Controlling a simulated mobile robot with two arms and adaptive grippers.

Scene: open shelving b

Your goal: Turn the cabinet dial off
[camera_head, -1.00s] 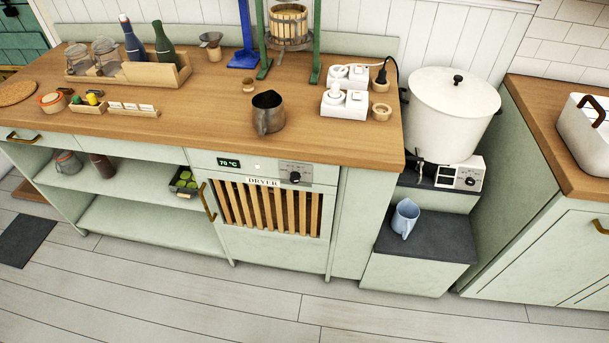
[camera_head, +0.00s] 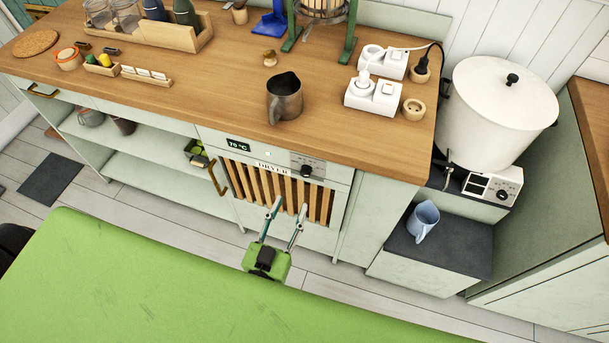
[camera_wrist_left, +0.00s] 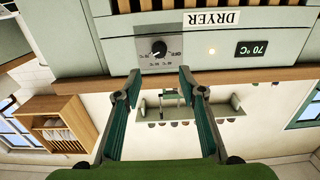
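The dryer cabinet (camera_head: 275,215) has a slatted wooden front below a panel marked DRYER. Its black dial (camera_head: 307,170) sits at the panel's right end and also shows upside down in the left wrist view (camera_wrist_left: 158,48). The display (camera_head: 238,145) reads 70 °C, and a small light (camera_wrist_left: 212,51) glows beside it. My left gripper (camera_head: 290,205) is open and empty in front of the cabinet, its fingers pointing toward the panel. In the wrist view, the dial lies just beyond the gap between the fingertips (camera_wrist_left: 160,78), apart from them. My right gripper is not in view.
The wooden counter (camera_head: 200,100) overhangs the panel. A metal pitcher (camera_head: 285,97) stands on it, above the dial. A brass handle (camera_head: 217,178) sticks out left of the slats. A white pot (camera_head: 497,110) and blue jug (camera_head: 422,220) stand to the right.

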